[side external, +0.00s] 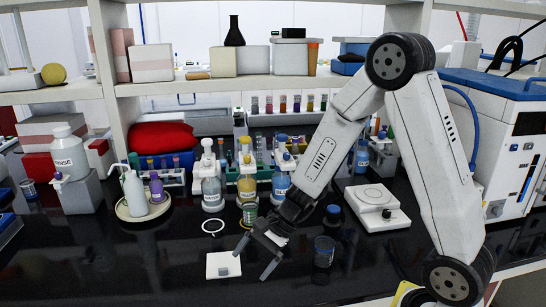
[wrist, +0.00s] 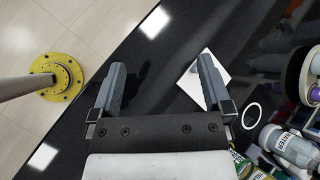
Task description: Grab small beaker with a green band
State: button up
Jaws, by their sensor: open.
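In the side view, a small clear container with a green band (side external: 249,213), which looks like the small beaker, stands on the black bench in front of the yellow-labelled bottle. My gripper (side external: 258,259) is open and empty, to the front right of it and apart from it, with its fingers angled down over the bench. I cannot clearly pick out the green-banded beaker there; some green shows at the lower right edge, partly hidden by my gripper.
Capped wash bottles (side external: 212,188) line the back. A white balance-like device (side external: 377,207) stands right. The front left bench is clear.

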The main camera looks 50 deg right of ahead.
jog(key=w+d+m+t+y, duration=0.1)
jog(key=w+d+m+t, duration=0.25)
jog(key=w+m, duration=0.3)
jog(key=r+m+t+h, duration=0.1)
jog(key=m+t+h, duration=0.8)
jog(key=m+t, duration=0.3)
send_over(250, 213)
jog(key=s+d, duration=0.1)
jog(key=m, duration=0.1)
jog(key=shift+s+d+r+m+g, duration=0.2)
jog(key=shift+d+m+g, duration=0.15)
jog(key=shift+d, duration=0.15)
jog(key=shift+f, duration=0.1)
jog(key=shift+f, duration=1.1)
